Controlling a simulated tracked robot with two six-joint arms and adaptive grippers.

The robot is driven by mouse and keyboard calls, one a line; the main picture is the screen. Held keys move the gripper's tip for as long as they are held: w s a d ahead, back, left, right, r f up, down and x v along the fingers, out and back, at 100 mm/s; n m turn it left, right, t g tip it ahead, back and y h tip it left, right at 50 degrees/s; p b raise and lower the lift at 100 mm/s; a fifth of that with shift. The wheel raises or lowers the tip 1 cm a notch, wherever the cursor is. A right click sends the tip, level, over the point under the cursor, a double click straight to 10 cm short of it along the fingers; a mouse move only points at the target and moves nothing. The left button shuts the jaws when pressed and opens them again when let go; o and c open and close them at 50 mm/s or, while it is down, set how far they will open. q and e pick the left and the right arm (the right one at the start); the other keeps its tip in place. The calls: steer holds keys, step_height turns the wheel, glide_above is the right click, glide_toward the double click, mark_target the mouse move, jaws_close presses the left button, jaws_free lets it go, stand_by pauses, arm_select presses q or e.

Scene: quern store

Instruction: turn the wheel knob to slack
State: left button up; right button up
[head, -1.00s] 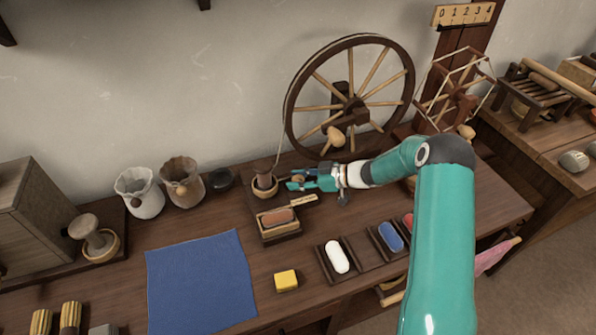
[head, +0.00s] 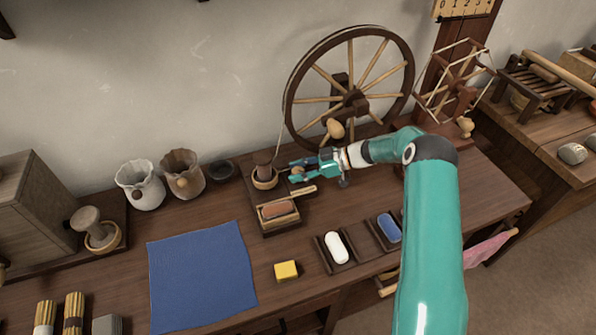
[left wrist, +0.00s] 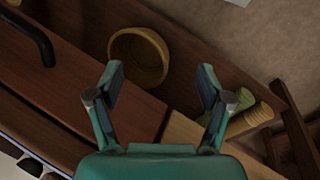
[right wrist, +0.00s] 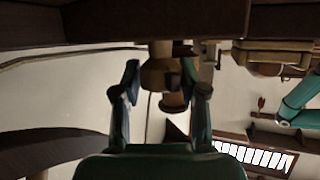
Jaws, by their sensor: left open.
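The spinning wheel (head: 349,98) stands at the back of the bench, with a pale egg-shaped knob (head: 335,129) at its lower front. A small brown knob (head: 298,174) sits beside the wooden cup, and in the right wrist view a turned wooden knob (right wrist: 163,75) stands between my fingers. My right gripper (head: 293,171) is closed in around this small knob, its pads at the knob's sides; it also shows in the right wrist view (right wrist: 160,78). My left gripper (left wrist: 161,80) is open and empty, near a round yellowish bowl (left wrist: 140,55); the head view does not show it.
A wooden cup (head: 264,181) stands just left of my right gripper, with a brown block in a tray (head: 279,222) in front. A yarn winder (head: 455,80) stands right of the wheel.

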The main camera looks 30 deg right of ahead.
steer(key=shift+o, duration=1.3)
steer(key=v, duration=1.2)
steer(key=shift+f, duration=0.1)
